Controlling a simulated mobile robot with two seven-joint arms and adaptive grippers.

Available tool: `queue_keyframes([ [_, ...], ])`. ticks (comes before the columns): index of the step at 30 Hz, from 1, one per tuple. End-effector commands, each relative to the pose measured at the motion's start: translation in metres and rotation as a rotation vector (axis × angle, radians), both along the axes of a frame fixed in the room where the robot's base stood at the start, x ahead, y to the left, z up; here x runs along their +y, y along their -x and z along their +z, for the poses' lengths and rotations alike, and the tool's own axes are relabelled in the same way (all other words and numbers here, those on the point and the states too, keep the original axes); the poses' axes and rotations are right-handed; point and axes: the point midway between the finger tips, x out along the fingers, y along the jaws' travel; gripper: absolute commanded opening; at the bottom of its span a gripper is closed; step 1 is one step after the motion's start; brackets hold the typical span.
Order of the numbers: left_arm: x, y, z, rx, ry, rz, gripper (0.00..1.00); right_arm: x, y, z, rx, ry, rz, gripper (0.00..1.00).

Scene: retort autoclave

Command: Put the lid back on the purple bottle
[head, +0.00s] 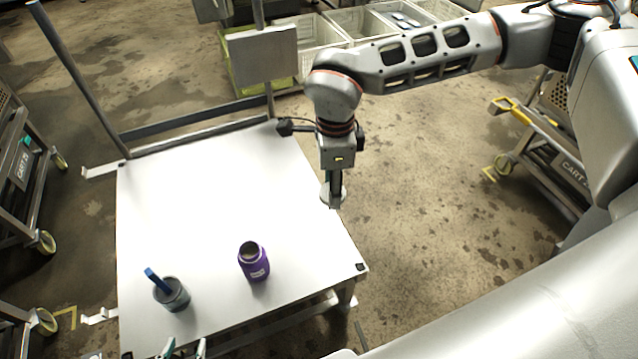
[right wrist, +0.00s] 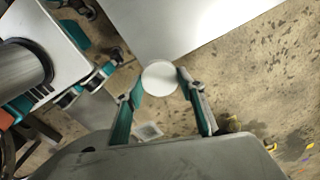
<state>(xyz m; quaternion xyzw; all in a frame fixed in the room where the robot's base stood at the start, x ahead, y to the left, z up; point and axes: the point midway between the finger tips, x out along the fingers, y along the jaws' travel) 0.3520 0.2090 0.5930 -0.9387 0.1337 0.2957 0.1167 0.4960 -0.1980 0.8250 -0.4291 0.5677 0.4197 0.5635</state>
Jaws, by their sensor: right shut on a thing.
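The purple bottle (head: 256,269) stands upright and uncapped on the white table (head: 210,200), its round mouth open. The lid, a white disc (right wrist: 160,77), is held between the teal fingertips of my right gripper (right wrist: 160,80) in the right wrist view. In the head view my right gripper (head: 334,192) is at the table's right edge, up and right of the bottle. It is seen edge-on there and partly covers the lid. My left gripper (head: 185,350) shows only its two teal fingertips at the bottom edge. They are apart with nothing seen between them.
A post with a grey panel (head: 263,56) rises at the table's back edge. Crates (head: 318,33) stand behind. The table's middle is clear.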

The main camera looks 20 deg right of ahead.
Motion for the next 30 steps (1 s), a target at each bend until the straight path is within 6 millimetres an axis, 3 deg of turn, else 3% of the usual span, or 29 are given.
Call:
queue_keyframes([
  [21,0.001,-0.01,0.005,-0.018,-0.001,0.0,0.4,-0.039,0.014,0.049,0.016,-0.004,1.458,0.3],
  [30,0.001,-0.007,0.003,-0.012,-0.001,0.001,0.4,-0.047,0.019,0.059,0.015,-0.006,1.814,0.3],
])
